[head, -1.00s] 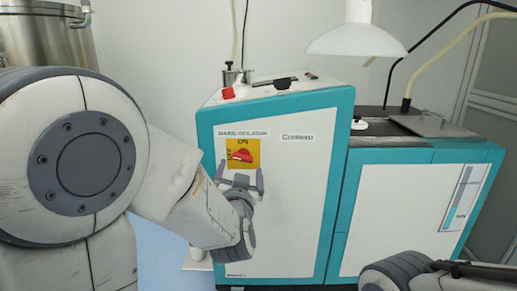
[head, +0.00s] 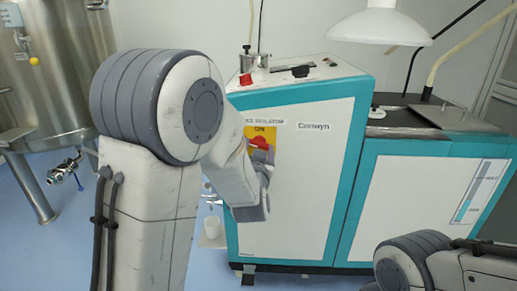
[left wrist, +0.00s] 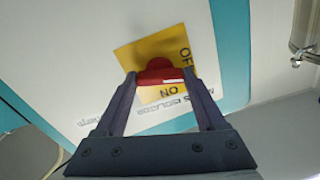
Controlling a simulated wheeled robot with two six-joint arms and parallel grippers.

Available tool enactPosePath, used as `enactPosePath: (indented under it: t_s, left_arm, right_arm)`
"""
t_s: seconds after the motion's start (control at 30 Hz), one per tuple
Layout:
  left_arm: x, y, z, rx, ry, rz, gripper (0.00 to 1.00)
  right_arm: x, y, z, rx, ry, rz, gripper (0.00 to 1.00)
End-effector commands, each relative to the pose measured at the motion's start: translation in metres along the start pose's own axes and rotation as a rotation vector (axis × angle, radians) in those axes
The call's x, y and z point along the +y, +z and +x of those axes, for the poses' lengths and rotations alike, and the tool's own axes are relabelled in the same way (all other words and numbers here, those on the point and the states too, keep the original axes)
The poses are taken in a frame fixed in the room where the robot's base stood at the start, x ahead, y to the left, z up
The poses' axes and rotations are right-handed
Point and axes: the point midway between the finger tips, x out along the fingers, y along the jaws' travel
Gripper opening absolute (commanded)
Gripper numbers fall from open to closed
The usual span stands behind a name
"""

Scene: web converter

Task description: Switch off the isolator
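The isolator is a red rotary knob (head: 262,142) on a yellow plate (head: 250,132) marked ON at the top, on the white front of the teal-edged cabinet (head: 300,190). In the left wrist view, the red knob (left wrist: 160,70) lies between the fingertips of my left gripper (left wrist: 160,74), which seem to touch its ends. The plate (left wrist: 178,45) appears inverted there, with OFF above and ON below. In the head view, my left gripper (head: 262,155) is partly hidden by my forearm. My right gripper is out of view.
A lower teal and white cabinet (head: 410,205) adjoins on the right, with a white lamp shade (head: 378,25) above. A steel tank (head: 55,70) stands at the left. A red button (head: 246,79) sits on the cabinet top. Blue floor (head: 60,250) is clear at lower left.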

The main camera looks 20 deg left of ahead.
Motion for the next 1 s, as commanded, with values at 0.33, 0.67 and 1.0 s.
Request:
enactPosePath:
  t_s: [0.33,0.67,1.0]
  left_arm:
    - [0.001,0.003,0.0,0.002,0.0,-0.131,0.17]
    - [0.001,0.0,0.0,0.0,0.001,-0.291,0.17]
    - [0.0,0.0,0.0,-0.001,0.001,-0.289,1.0]
  right_arm:
    - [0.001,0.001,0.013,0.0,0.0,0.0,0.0]
    - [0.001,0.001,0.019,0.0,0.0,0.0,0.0]
    - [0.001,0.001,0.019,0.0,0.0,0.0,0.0]
